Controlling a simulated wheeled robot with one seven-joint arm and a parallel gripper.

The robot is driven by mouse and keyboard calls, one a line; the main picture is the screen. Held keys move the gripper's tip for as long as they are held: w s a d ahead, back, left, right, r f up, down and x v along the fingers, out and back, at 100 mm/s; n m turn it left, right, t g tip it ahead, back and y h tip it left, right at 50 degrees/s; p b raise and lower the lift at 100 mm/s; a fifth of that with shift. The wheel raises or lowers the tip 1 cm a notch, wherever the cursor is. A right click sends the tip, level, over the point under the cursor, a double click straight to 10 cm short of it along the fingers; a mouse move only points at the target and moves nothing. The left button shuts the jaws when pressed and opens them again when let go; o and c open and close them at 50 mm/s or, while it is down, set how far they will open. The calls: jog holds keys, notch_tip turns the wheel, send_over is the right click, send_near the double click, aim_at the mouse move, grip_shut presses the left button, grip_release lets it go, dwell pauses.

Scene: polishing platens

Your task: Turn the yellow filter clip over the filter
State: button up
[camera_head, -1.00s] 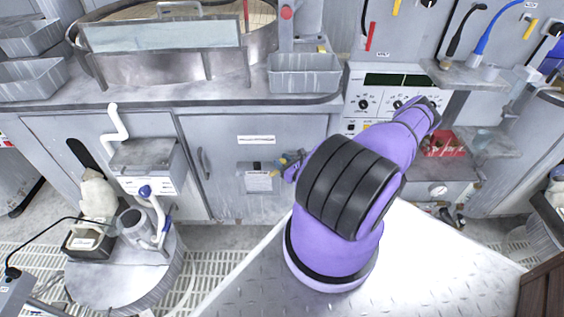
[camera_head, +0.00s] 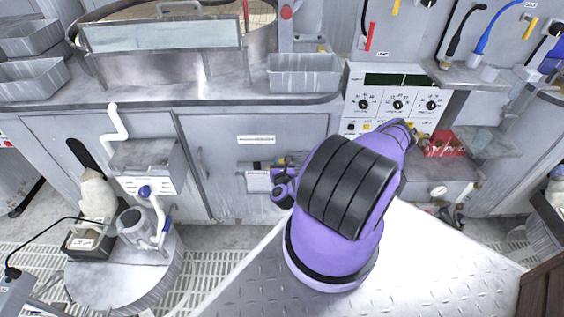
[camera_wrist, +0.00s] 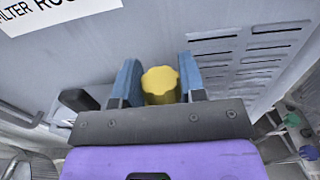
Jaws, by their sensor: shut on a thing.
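The yellow filter clip (camera_wrist: 161,86) shows in the wrist view as a ribbed, rounded knob in front of a grey cabinet face. My gripper (camera_wrist: 160,78) has its two blue fingers on either side of it and is shut on it. The wrist hides the clip's lower part. In the head view, my purple arm reaches to the cabinet front, and the clip cannot be made out there. A pale box or label (camera_head: 258,181), perhaps the filter, sits on the cabinet just left of my wrist.
A black handle (camera_wrist: 78,100) stands left of the fingers in the wrist view, and a vented panel (camera_wrist: 245,55) lies to the right. A control panel (camera_head: 388,98) with knobs and a red bin (camera_head: 444,144) are on the right. A white-handled machine (camera_head: 145,165) stands left.

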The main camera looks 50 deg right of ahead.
jog(key=shift+g+h, duration=0.3)
jog(key=o, duration=0.9)
